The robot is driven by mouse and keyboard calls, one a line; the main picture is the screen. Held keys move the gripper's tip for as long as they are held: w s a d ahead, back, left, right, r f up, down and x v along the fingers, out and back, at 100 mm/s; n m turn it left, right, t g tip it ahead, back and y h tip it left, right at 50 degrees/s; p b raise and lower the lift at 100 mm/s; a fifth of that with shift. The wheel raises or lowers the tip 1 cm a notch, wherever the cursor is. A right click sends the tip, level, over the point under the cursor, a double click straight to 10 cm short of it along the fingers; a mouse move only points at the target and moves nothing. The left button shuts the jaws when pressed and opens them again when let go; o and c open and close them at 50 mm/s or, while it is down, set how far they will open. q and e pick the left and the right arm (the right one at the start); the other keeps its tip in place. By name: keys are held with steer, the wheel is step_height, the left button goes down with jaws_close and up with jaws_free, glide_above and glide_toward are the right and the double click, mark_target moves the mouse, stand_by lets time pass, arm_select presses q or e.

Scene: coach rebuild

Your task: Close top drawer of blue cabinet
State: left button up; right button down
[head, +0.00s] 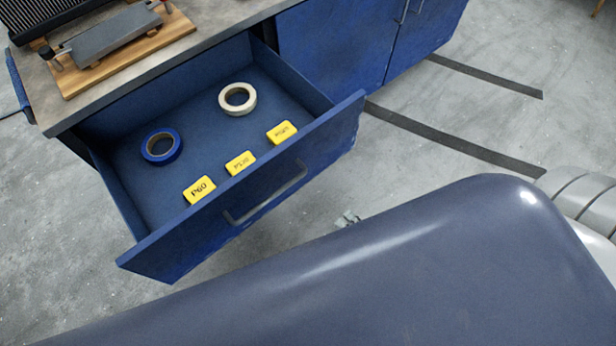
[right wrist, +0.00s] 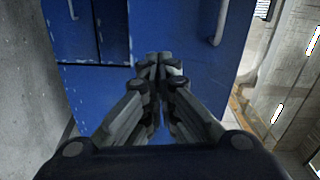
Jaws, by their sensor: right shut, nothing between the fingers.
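The blue cabinet (head: 330,40) stands at the top of the head view. Its top drawer (head: 240,200) is pulled well out, with a bar handle (head: 265,195) on its front. The drawer holds a blue tape roll (head: 161,147), a cream tape roll (head: 237,98) and three yellow blocks (head: 199,189). My right gripper (head: 347,218) shows only as a small grey tip just in front of the drawer front's right part. In the right wrist view the gripper (right wrist: 160,62) is shut and empty, facing blue panels (right wrist: 180,40); I cannot tell contact. My left gripper is out of view.
The worktop (head: 215,30) above the drawer carries a wooden board (head: 130,52) with a grey tool on it. Dark strips (head: 455,140) cross the grey concrete floor (head: 480,90) at right. A large smooth dark shape in the foreground hides much of the near area.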

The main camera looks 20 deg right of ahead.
steer(key=w+a+r+p, duration=0.1)
steer(key=w+a, duration=0.1)
steer(key=w, duration=0.4)
steer(key=w+a+r+m+t+p, duration=0.1)
steer(key=w+a, duration=0.1)
steer(key=w, duration=0.5)
steer(key=shift+a+r, duration=0.25)
steer(key=shift+w, duration=0.1)
